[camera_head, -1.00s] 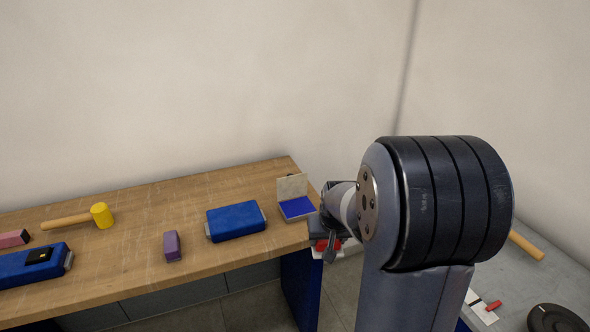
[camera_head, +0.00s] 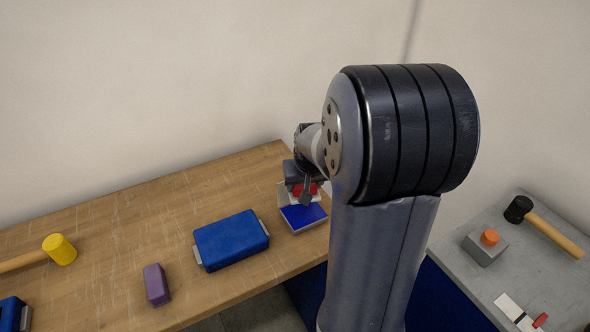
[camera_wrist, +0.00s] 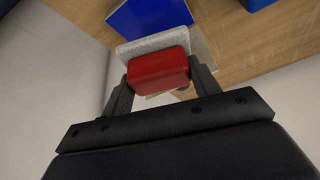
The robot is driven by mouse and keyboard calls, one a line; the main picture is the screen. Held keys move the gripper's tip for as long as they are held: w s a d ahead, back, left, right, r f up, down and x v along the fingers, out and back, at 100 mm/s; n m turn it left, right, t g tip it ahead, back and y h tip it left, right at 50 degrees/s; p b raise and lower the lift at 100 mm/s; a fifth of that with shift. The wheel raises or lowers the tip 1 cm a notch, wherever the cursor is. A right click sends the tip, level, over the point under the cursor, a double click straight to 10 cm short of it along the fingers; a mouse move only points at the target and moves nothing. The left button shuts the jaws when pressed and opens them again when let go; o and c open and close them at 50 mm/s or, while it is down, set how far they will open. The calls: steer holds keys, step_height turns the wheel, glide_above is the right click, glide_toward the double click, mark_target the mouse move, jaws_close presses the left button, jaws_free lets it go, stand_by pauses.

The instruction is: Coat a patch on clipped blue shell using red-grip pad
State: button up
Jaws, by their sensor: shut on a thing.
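My gripper (camera_head: 307,192) is shut on the red-grip pad, whose red grip (camera_head: 299,190) shows between the fingers. In the wrist view, the red grip (camera_wrist: 158,69) sits between both fingers, with its pale grey pad (camera_wrist: 140,47) beyond it. The pad is over or just behind an open tray with a blue surface (camera_head: 304,217); contact cannot be told. The tray's blue surface also shows in the wrist view (camera_wrist: 148,17). The blue shell (camera_head: 231,240), with grey clips at both ends, lies left of the tray, and no coated patch shows on it.
A purple block (camera_head: 157,285), a yellow-headed mallet (camera_head: 60,249) and another blue shell (camera_head: 12,313), cut off, lie on the wooden bench (camera_head: 130,225). A grey table (camera_head: 450,240) at right holds a black mallet (camera_head: 519,209) and a grey block with an orange knob (camera_head: 487,246).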

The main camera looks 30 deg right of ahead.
steer(key=shift+f+b, duration=2.2)
steer(key=shift+f, duration=0.75)
steer(key=shift+f+b, duration=0.55)
steer(key=shift+f, duration=0.05)
steer(key=shift+r, duration=0.1)
steer(key=shift+r+p, duration=2.6)
steer(key=shift+r, duration=0.9)
